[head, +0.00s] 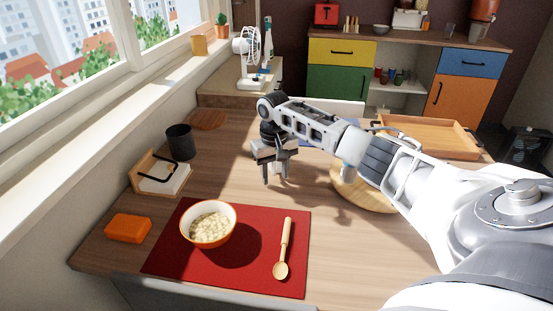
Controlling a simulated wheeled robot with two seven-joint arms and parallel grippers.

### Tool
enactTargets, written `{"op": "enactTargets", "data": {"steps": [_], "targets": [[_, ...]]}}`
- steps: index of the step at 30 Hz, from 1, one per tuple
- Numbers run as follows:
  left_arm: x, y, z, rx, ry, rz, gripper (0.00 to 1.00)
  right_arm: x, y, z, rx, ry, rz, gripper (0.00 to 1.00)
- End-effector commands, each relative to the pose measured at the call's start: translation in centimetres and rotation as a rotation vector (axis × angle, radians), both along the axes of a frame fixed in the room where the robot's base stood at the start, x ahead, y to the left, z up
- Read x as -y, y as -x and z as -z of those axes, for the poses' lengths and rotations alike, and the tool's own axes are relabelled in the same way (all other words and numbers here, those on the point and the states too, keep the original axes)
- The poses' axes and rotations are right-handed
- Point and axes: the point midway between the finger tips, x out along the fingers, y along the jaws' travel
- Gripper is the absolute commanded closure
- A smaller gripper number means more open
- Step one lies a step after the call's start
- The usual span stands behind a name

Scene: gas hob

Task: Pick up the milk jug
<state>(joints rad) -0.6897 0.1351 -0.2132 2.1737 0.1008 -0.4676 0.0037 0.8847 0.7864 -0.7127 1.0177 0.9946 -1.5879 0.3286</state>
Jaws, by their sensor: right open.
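My right arm reaches in from the right across the table. Its gripper (276,176) points down over the middle of the wooden table, open, with its fingers apart. I cannot make out a whole milk jug. A small pale shape shows between the fingers, and I cannot tell whether it is part of the jug or of the gripper. Another small whitish piece shows under the forearm by the round wooden board (372,200), mostly hidden by my arm. My left gripper is not in view.
A red mat (180,262) in front holds a bowl of cereal (208,224) and a wooden spoon (285,245). A black cup (180,142), a napkin holder (160,175) and an orange block (128,228) stand left. A wooden tray (430,138) lies back right.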

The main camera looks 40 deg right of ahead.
Motion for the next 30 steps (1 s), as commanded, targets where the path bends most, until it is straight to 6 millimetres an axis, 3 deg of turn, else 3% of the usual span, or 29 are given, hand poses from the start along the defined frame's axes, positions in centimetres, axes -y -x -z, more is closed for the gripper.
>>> {"op": "enactTargets", "data": {"steps": [5,9,10,23,30], "targets": [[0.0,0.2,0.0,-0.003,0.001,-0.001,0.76,0.0,0.0,0.0,0.000,0.000,0.000,0.60],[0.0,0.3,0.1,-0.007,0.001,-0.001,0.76,0.0,0.0,0.0,0.000,0.000,0.000,0.99],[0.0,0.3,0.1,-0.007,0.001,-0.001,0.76,0.0,0.0,0.0,0.000,0.000,-0.001,1.00],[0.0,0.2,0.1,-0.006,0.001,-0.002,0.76,0.0,0.0,-0.2,0.002,0.000,0.000,1.00],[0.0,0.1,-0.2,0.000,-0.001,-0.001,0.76,0.0,-0.1,-1.8,0.004,-0.001,0.000,1.00]]}}
